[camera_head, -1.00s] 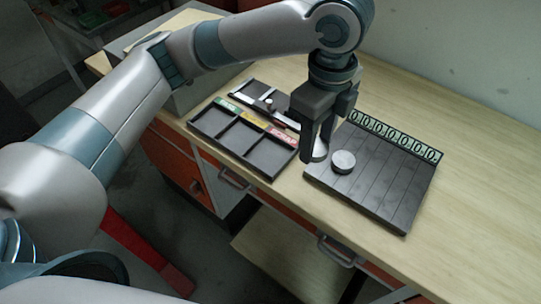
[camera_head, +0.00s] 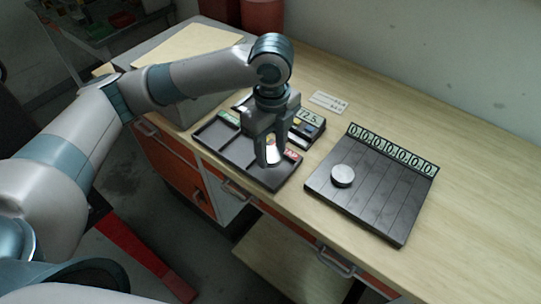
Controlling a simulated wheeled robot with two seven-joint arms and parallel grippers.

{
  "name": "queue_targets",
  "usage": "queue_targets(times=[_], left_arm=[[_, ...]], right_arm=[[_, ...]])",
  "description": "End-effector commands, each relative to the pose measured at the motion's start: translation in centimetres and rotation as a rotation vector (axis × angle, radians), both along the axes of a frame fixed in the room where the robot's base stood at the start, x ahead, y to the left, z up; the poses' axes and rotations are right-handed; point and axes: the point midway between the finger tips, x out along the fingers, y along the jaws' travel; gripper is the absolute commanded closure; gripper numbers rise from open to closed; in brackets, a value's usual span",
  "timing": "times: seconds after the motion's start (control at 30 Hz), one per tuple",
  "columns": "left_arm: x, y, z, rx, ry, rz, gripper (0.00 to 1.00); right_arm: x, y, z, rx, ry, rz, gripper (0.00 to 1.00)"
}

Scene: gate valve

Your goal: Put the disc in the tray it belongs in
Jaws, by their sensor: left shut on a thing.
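My left gripper (camera_head: 268,161) points down over the right part of a dark tray unit (camera_head: 222,143). It is shut on a pale metal disc (camera_head: 271,154), seen between the fingers. Whether the disc touches the tray floor I cannot tell. The unit has several compartments; a green label (camera_head: 229,118) marks the left one and a red label (camera_head: 292,155) the right one. The middle label is hidden behind my gripper. My right gripper is not in view.
A black slatted board (camera_head: 385,196) with a row of zero-like displays (camera_head: 392,148) lies to the right, with another grey disc (camera_head: 343,176) on it. A device with a "12.5"-like display (camera_head: 309,117) stands behind my gripper. A white card (camera_head: 328,102) lies behind it.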

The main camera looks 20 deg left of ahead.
Motion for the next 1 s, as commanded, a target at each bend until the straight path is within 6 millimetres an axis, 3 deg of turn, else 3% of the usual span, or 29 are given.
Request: queue_targets(times=[0.43,0.77,1.0], left_arm=[[0.1,0.3,-0.4,0.000,-0.001,0.001,0.97],[0.1,0.3,-3.8,0.000,0.000,0.001,0.97],[0.1,0.3,-4.2,0.000,-0.002,0.000,0.97]], right_arm=[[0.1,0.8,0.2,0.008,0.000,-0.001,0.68],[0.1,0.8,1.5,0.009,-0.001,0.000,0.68],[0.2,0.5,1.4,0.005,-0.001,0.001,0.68]])
